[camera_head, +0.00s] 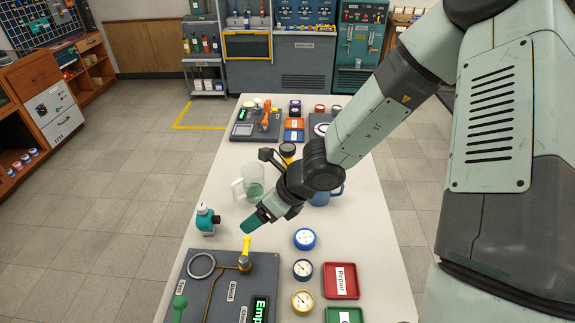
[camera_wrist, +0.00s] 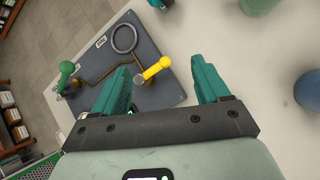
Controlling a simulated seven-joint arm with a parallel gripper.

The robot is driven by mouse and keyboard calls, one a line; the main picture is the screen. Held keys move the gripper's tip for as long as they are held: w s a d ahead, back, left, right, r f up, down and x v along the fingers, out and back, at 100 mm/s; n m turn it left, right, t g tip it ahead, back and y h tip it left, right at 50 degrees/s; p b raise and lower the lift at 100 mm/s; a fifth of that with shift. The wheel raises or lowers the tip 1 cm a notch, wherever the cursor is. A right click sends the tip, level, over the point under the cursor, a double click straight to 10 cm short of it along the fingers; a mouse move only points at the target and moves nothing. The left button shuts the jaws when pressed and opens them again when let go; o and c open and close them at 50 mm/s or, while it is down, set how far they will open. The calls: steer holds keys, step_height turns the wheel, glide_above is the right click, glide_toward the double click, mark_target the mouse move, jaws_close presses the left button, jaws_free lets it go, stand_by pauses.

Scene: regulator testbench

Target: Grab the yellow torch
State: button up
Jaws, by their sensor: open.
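My gripper (camera_head: 256,220) is open and empty, pointing down and left over the near end of the table. In the wrist view its teal fingers (camera_wrist: 161,75) are spread, with a yellow handle (camera_wrist: 157,68) appearing between them. That handle (camera_head: 247,245) stands on a brass fitting on the grey board, just below my gripper in the head view. Farther back, a yellow-and-black object (camera_head: 287,150) stands behind my wrist, partly hidden; it may be the yellow torch, but its shape is unclear. A teal-and-white bottle-like object (camera_head: 206,220) stands left of my gripper.
The grey board (camera_head: 195,305) carries a ring, a pipe and a green handle (camera_head: 180,302). A clear mug (camera_head: 249,184) and a blue mug (camera_head: 322,197) flank my wrist. Gauges (camera_head: 303,269) and a red tray (camera_head: 341,281) lie right. White table (camera_head: 375,235) is bare at the right.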

step_height(320, 180, down, 4)
steer(key=w+d+h, duration=0.2)
steer(key=h, duration=0.1)
steer(key=w+r+m+t+h, duration=0.1)
steer(key=w+m+t+h, duration=0.15)
steer(key=w+t, duration=0.6)
steer(key=w+d+r+m+t+h, duration=0.2)
steer(key=w+d+r+m+t, duration=0.1)
steer(key=w+r+m+t, duration=0.9)
steer(key=n+g, duration=0.2)
steer(key=g, duration=0.2)
glide_toward(287, 160)
steer(key=shift+w+d+f+t+y, duration=0.15)
steer(key=shift+w+t+y, duration=0.15)
steer(key=shift+w, duration=0.25)
steer(key=shift+w+f, duration=0.1)
steer(key=shift+w, duration=0.2)
steer(key=w, duration=1)
steer(key=shift+w, duration=0.1)
